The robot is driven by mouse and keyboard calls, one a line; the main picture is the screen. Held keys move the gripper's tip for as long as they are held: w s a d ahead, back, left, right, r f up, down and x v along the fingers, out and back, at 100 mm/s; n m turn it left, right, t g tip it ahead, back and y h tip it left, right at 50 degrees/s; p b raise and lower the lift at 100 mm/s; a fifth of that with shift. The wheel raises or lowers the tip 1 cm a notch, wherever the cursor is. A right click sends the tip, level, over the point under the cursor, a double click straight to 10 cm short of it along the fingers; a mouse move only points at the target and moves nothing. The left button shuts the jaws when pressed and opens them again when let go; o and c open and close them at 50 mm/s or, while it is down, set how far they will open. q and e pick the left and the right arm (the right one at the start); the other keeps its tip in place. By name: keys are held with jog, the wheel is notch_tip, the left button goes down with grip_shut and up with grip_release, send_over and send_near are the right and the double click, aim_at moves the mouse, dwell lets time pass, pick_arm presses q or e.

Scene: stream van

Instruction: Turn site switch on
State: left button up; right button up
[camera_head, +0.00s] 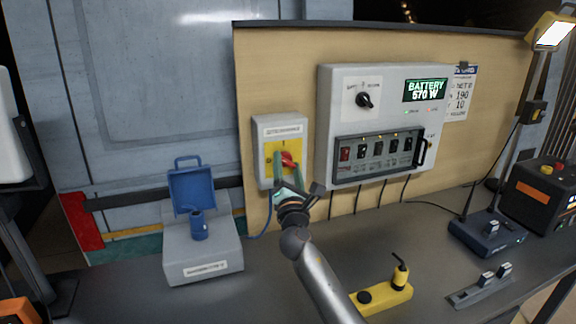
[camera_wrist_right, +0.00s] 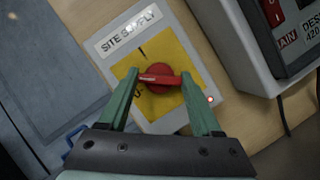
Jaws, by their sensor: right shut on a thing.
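The site switch is a grey box (camera_head: 262,130) with a yellow plate on the tan board. Its label reads SITE SUPPLY in the right wrist view (camera_wrist_right: 128,30). A red rotary handle (camera_wrist_right: 158,78) sits on the yellow plate; it also shows in the head view (camera_head: 289,159). My right gripper (camera_head: 286,168) is at the plate, its two green fingers (camera_wrist_right: 160,92) on either side of the handle and shut on it. The handle's bar lies across between the fingers. A small red light glows on the box. My left gripper is not in view.
A grey panel (camera_head: 328,90) with a BATTERY 570 W display, black knob and breakers is close right of the box.

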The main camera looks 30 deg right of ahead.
jog(key=m+g+p, duration=0.1)
jog(key=m, duration=0.1)
jog(key=m+g+h, duration=0.1)
jog(key=m, duration=0.2)
jog(key=shift+a+r+m+p, duration=0.1)
jog(key=shift+r+m+p, duration=0.05)
jog(key=shift+m+p, duration=0.2)
jog(key=m+g+p, duration=0.1)
jog(key=m+p, duration=0.1)
jog(key=m, duration=0.2)
jog(key=shift+r+g, duration=0.1)
jog(key=shift+g, duration=0.3)
jog(key=shift+m+p, duration=0.65)
jog(key=shift+m, duration=0.1)
jog(key=o, duration=1.4)
jog(key=shift+s, duration=0.1)
